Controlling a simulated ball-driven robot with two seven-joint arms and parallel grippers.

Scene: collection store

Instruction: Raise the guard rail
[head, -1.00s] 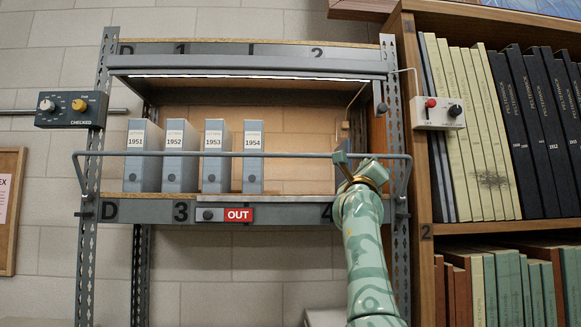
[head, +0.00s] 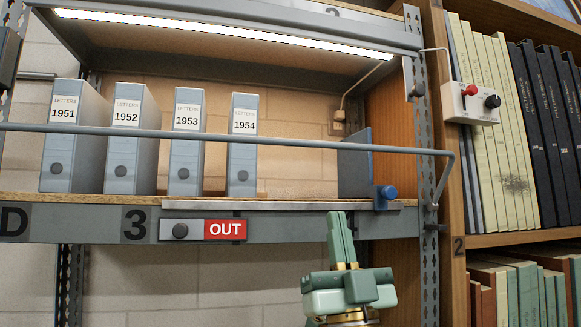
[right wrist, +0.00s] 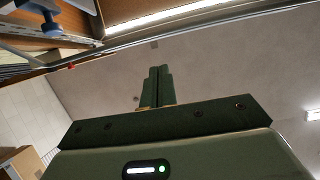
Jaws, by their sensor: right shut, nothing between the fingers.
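The guard rail (head: 290,143) is a grey bar running across the front of the shelf, in front of the box files. Its right end bends down to the right post of the rack. My right gripper (head: 339,216) is below the rail's right part, in front of the shelf's front edge, with its fingers pointing up. The fingers are together and empty, and they stand apart from the rail. The right wrist view also shows the closed fingers (right wrist: 158,70). My left gripper is not in view.
Several grey box files (head: 126,140) stand on the shelf, with a blue bookend (head: 354,165) and a blue knob (head: 386,193) to the right. The shelf front carries a red OUT slider (head: 225,229). A switch box (head: 470,103) sits on the bookcase at right.

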